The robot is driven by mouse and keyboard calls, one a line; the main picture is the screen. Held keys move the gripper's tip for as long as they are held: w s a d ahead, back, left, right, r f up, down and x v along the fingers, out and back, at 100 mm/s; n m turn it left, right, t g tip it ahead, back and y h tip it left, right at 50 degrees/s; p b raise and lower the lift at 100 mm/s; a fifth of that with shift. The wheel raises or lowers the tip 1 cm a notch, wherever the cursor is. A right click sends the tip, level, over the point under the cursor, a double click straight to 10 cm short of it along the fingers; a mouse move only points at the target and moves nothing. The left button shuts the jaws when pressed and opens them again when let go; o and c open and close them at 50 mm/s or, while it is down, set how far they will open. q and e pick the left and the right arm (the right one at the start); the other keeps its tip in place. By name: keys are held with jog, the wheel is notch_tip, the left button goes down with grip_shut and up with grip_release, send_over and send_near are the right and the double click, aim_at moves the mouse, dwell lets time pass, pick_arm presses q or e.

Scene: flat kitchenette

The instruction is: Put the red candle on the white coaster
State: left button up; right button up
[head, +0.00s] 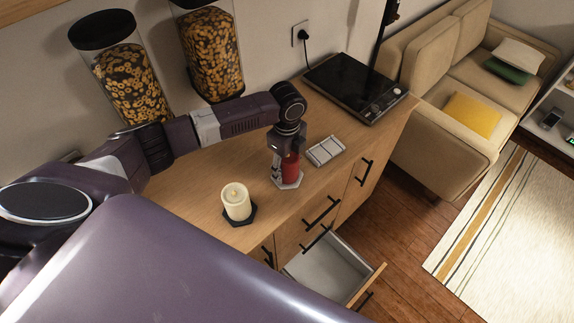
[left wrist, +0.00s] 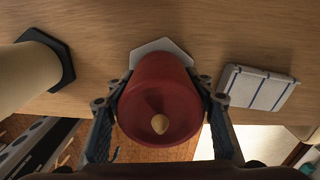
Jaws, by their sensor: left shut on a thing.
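The red candle (head: 290,168) is upright between the fingers of my left gripper (head: 287,170), which is shut on it. In the left wrist view the red candle (left wrist: 160,105) fills the space between both fingers, with its pale wick tip facing the camera. The white coaster (head: 292,184) lies on the wooden counter directly under the candle. In the left wrist view part of the white coaster (left wrist: 163,45) shows behind the candle. Whether the candle touches the coaster is hard to tell. My right gripper is not in view.
A cream candle (head: 236,202) stands on a dark hexagonal coaster (head: 241,219) to the left. A striped white cloth or tile (head: 326,151) lies to the right. A black hob (head: 355,86) is at the back right. An open drawer (head: 330,270) juts out below the counter.

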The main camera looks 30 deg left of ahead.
pick_arm(q)
jog(key=shift+f, duration=0.1)
jog(key=o, duration=1.4)
jog(key=shift+f, duration=0.1)
notch_tip(320, 180, up, 11)
jog(key=shift+r+b, duration=0.1)
jog(key=shift+b, duration=1)
jog(key=shift+r, duration=0.6)
